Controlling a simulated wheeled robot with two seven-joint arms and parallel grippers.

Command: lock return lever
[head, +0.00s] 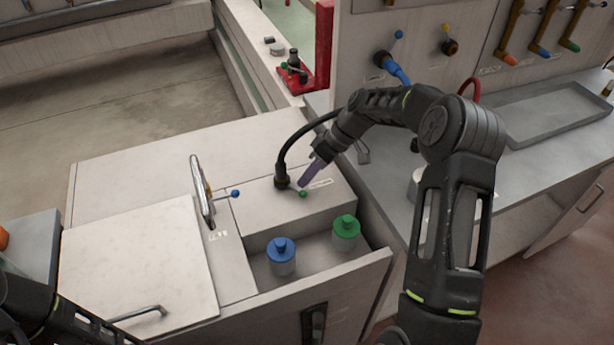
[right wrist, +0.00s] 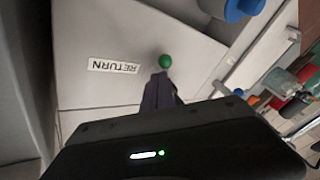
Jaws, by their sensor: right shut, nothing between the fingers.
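The return lever shows as a small green ball knob (head: 303,194) on top of a white box, beside a label. In the right wrist view the green knob (right wrist: 165,62) sits just beyond the fingertips, with the RETURN label (right wrist: 113,66) to its left. My right gripper (head: 305,181) is shut and empty, pointing down right at the knob; it also shows in the right wrist view (right wrist: 161,80). I cannot tell whether the tips touch the knob. The lever's stem is mostly hidden. Part of my left arm shows at the lower left, but its gripper is out of view.
A black hose (head: 282,160) rises from a fitting close left of the knob. A blue-capped bottle (head: 281,258) and a green-capped bottle (head: 345,234) stand in the recess in front. A blue-knobbed lever (head: 235,193) sticks out at the left.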

